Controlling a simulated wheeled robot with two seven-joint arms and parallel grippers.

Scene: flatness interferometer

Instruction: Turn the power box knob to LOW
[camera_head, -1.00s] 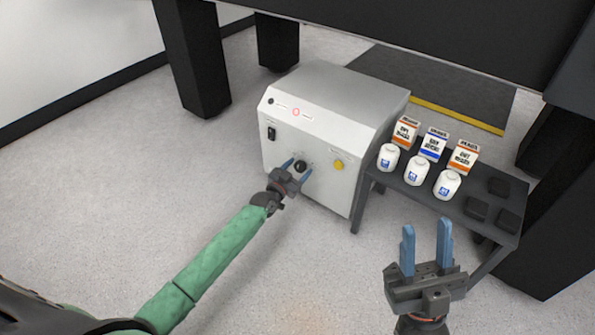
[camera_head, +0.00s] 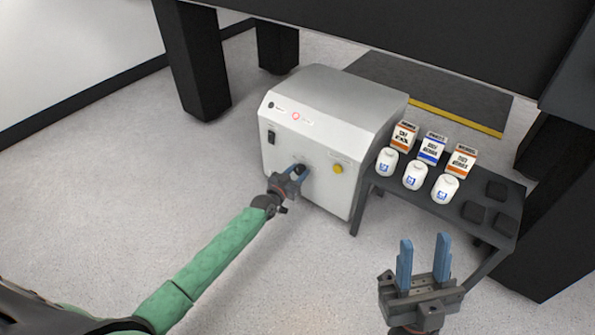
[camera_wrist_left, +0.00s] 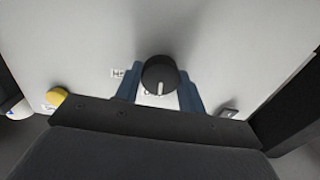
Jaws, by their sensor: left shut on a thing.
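The power box (camera_head: 325,100) is a pale grey metal cabinet on the floor, with a black round knob (camera_head: 299,170) low on its front. In the left wrist view the knob (camera_wrist_left: 159,74) is a black disc with a light pointer line toward the bottom of the picture. My left gripper (camera_head: 295,173) is at the knob and shut on it, its blue fingers on either side. Labels by the knob are partly covered and I cannot read them surely. My right gripper (camera_head: 424,262) is open and empty, fingers up, in front of the side table.
The box front also has a black rocker switch (camera_head: 271,137), a yellow button (camera_head: 338,169) and a red-ringed mark (camera_head: 295,116). A dark side table (camera_head: 405,196) to the right holds small cartons (camera_head: 432,148), white bottles (camera_head: 415,176) and black pads (camera_head: 497,190). Floor at left is clear.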

